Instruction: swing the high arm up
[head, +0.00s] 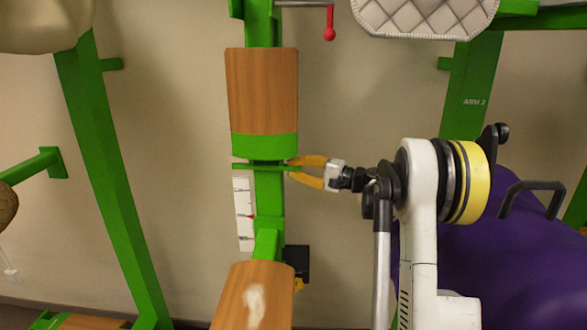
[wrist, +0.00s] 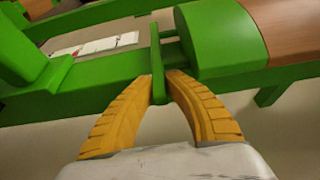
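The upper wood-faced part (head: 262,85), which looks like the high arm, stands on the green post in the middle of the head view. It has a green end block (head: 264,148); the block also shows in the wrist view (wrist: 222,40). A thin green bar (head: 262,167) sticks out just below the block. In the wrist view this bar (wrist: 158,60) runs between my yellow fingertips. My gripper (head: 291,168) has come in from the right, with one finger on each side of the bar. In the wrist view the fingertips (wrist: 161,78) appear to touch both its sides.
A lower wood-faced arm (head: 252,300) juts out below. A white scale strip (head: 244,213) is on the post's left side. A red-knobbed lever (head: 330,32) and a quilted pad (head: 425,15) are above. A purple padded object (head: 520,260) is behind my arm at the right.

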